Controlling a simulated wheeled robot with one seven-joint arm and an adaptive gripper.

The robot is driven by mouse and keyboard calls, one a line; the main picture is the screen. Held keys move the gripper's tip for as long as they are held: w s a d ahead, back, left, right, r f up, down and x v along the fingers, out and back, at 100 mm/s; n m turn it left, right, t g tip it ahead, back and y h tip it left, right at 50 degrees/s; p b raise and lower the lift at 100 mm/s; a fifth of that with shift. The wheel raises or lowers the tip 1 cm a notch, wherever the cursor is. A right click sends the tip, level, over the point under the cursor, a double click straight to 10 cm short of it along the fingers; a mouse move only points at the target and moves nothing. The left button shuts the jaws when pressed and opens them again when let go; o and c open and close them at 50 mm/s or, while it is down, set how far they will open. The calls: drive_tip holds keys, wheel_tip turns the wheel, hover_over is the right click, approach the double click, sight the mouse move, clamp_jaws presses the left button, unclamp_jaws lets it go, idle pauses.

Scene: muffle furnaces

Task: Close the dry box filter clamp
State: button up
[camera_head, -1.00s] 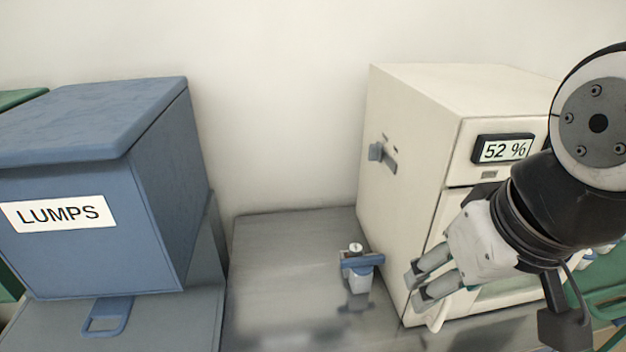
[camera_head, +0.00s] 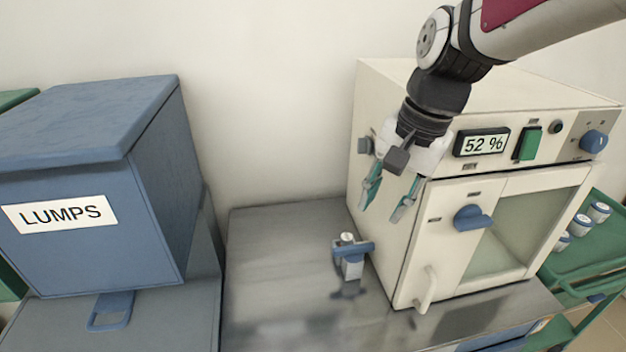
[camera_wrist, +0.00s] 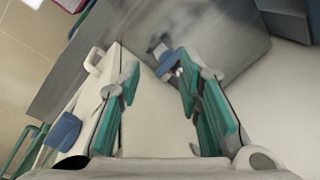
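The filter clamp (camera_head: 352,256) is a small fitting with a blue lever and a pale round cap. It stands on the metal bench just left of the cream dry box (camera_head: 400,220), and its blue lever points sideways toward the box. My gripper (camera_head: 386,204) is open and empty, fingers pointing down, above and to the right of the clamp beside the box's front left edge. In the wrist view the clamp (camera_wrist: 168,62) shows beyond and between the open teal fingers (camera_wrist: 160,88). I cannot tell whether the clamp is closed.
The dry box has a 52 % display, a blue door knob (camera_head: 472,218) and a white handle (camera_head: 427,290). A blue LUMPS bin (camera_head: 70,250) stands at left. A green cart (camera_head: 590,250) with several jars is at right. The metal bench (camera_head: 270,290) between bin and box is mostly bare.

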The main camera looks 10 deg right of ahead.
drive_tip(key=w+f+m+g+p, duration=0.1)
drive_tip(key=w+f+m, duration=0.35)
drive_tip(key=w, duration=0.25)
drive_tip(key=m+h+p, duration=0.1)
drive_tip(key=m+h, duration=0.1)
drive_tip(key=m, duration=0.2)
hover_over(356, 246)
wheel_tip(356, 246, down, 4)
drive_tip(key=shift+m+g, duration=0.25)
drive_tip(key=shift+g, duration=0.15)
wheel_tip(356, 246, down, 14)
drive_tip(key=shift+f, duration=0.1)
clamp_jaws()
